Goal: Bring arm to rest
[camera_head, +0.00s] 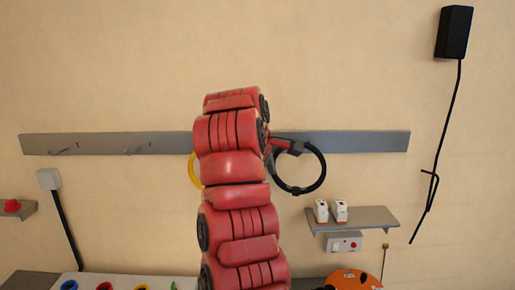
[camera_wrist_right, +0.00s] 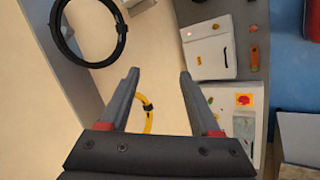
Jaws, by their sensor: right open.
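My red arm (camera_head: 235,190) rises through the middle of the head view and covers part of the wall rail. In the right wrist view my right gripper (camera_wrist_right: 159,72) is open, with nothing between its fingers. In the head view the arm hides most or all of this gripper. A black ring (camera_head: 322,172) is at the wall rail just right of the arm; it also shows at the upper left of the wrist view (camera_wrist_right: 60,42). A yellow ring (camera_head: 192,170) is partly hidden behind the arm; it shows beyond the gripper in the wrist view (camera_wrist_right: 150,118). My left gripper is not in view.
The grey rail (camera_head: 370,141) runs along the wall, with empty hooks at left. A small shelf (camera_head: 370,219) at right holds two white items. A black box (camera_head: 454,32) with a hanging cable is at the upper right. An orange object (camera_head: 352,279) is at the bottom.

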